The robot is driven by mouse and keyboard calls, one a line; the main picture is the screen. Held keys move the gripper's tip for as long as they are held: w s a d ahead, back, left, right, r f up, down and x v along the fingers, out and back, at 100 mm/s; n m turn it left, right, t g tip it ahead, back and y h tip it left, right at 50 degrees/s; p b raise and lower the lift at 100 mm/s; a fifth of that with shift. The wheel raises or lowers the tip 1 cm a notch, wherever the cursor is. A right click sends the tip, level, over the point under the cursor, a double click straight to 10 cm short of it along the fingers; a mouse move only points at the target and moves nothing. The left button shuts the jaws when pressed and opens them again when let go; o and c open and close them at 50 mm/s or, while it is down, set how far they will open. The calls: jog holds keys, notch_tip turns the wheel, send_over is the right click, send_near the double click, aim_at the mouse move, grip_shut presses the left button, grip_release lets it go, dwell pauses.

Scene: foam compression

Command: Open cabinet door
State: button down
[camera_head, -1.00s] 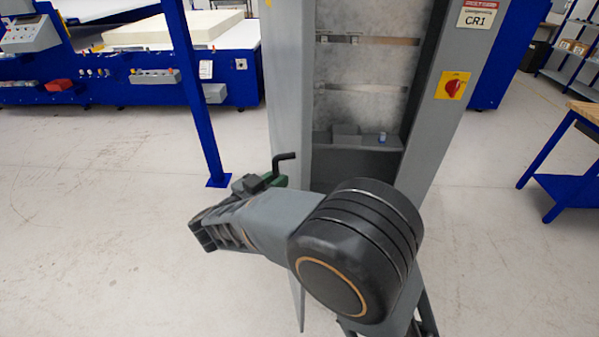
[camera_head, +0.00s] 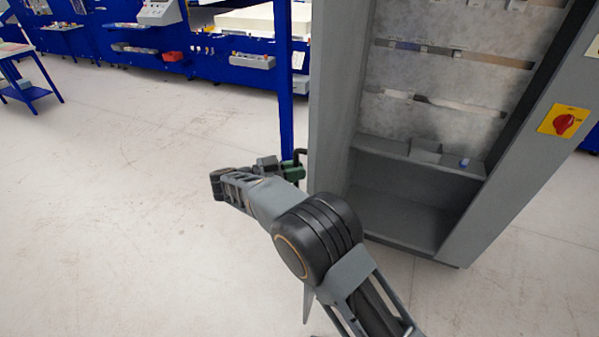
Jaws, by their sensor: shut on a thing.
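The grey cabinet (camera_head: 480,215) stands at the right with its front open, showing shelves and a pale back panel. Its grey door (camera_head: 338,95) stands swung out on the left side, seen at a steep angle. A thin grey sliver below my arm looks like its lower corner. A black bent handle (camera_head: 301,153) shows at the door's outer edge. My gripper (camera_head: 296,167), with green and black parts, is at this handle and shut on it. My arm hides much of the lower door, and the exact finger contact is too small to see.
A red rotary switch on a yellow plate (camera_head: 564,122) is on the cabinet's right front. A blue post (camera_head: 285,80) stands just behind the door. Blue machines (camera_head: 235,62) line the back. The floor at left is clear; a blue table (camera_head: 28,85) stands far left.

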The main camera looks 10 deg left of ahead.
jog(key=shift+r, duration=0.15)
jog(key=c, duration=1.1)
grip_release()
jog(key=shift+w, duration=0.1)
jog(key=shift+c, duration=0.2)
jog(key=shift+o, duration=0.2)
jog(key=shift+a, duration=0.1)
